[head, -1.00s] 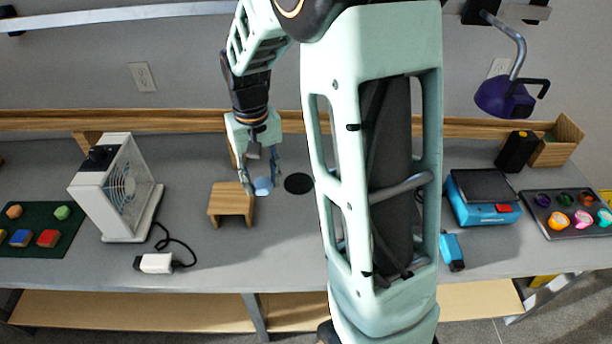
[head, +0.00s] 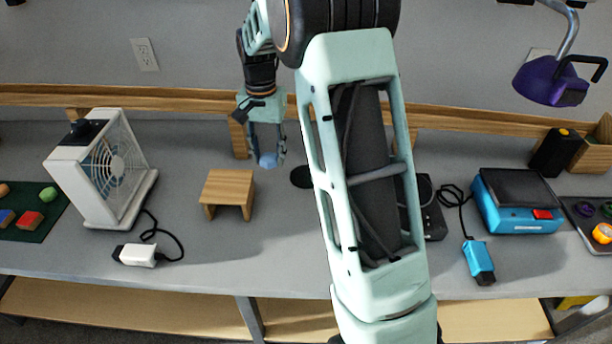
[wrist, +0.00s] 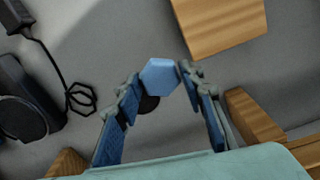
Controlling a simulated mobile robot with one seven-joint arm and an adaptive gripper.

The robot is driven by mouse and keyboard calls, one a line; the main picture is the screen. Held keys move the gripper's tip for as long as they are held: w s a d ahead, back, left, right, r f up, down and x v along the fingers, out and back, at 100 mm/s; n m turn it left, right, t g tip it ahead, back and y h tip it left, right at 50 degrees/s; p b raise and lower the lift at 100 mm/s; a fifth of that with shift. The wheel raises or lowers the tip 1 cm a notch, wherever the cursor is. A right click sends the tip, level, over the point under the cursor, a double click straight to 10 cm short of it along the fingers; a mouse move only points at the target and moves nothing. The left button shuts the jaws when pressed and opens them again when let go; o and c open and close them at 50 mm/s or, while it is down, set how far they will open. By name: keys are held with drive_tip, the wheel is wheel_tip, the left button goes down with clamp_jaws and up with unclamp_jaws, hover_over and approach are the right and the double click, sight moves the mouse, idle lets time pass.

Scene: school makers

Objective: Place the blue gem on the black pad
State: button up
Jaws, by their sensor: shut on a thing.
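The blue gem (head: 267,160) is held between the fingertips of my gripper (head: 267,155), which seems to hold it above the grey table. In the wrist view the gem (wrist: 159,76) sits between the two blue-padded fingers of my gripper (wrist: 161,80). The black pad (head: 301,177) is a dark round disc on the table, to the right of the gem in the head view and partly hidden by my arm. In the wrist view only part of the pad (wrist: 149,104) shows, below and behind the gem.
A small wooden stand (head: 229,187) is left of the gem. A white fan (head: 108,172) and a white plug (head: 137,255) are farther left. A blue scale (head: 520,215), a blue plug (head: 478,258) and a purple lamp (head: 548,82) are at the right. A wooden rail runs behind.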

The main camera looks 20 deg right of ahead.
drive_tip(key=w+d+f, duration=0.2)
drive_tip(key=d+f, duration=0.1)
drive_tip(key=d, duration=0.4)
hover_over(306, 176)
drive_tip(key=a, duration=0.1)
drive_tip(key=f, duration=0.4)
drive_tip(key=shift+s+f+p, duration=0.2)
drive_tip(key=shift+f+p, duration=0.15)
drive_tip(key=shift+f, duration=0.05)
drive_tip(key=shift+d+f, duration=0.3)
drive_tip(key=shift+f, duration=0.05)
drive_tip(key=shift+w+d+f, duration=0.1)
drive_tip(key=shift+d+f, duration=0.05)
drive_tip(key=shift+f, duration=0.75)
drive_tip(key=shift+w+d+f, duration=0.1)
drive_tip(key=shift+f, duration=0.8)
drive_tip(key=shift+f, duration=0.1)
drive_tip(key=shift+f, duration=0.15)
drive_tip(key=o, duration=1.1)
